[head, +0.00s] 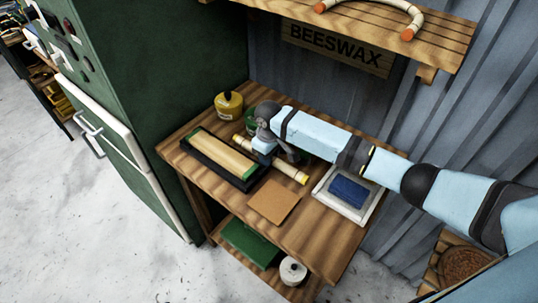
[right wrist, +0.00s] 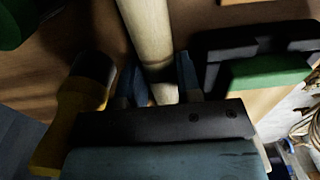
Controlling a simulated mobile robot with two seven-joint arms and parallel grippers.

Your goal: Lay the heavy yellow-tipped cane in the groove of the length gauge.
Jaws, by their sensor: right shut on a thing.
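The cane (head: 301,177) is a thick pale rod with a yellow tip at its near right end. My right gripper (head: 276,156) is shut on its middle, and my arm hides part of it. In the right wrist view the cane (right wrist: 150,35) runs between the two fingers (right wrist: 157,85). The likely length gauge, a long black-based block with a tan top and green edge (head: 222,156), lies on the bench just left of the cane. It shows at the right in the right wrist view (right wrist: 262,72). I cannot tell whether the cane touches the bench. My left gripper is not in view.
On the wooden bench (head: 305,232) are a yellow pot (head: 228,105), a green can (head: 251,122) partly behind my gripper, a brown sheet (head: 273,203) and a pale tray (head: 324,187) with a blue pad. A green cabinet (head: 190,80) stands left; a shelf (head: 445,40) overhangs the back.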

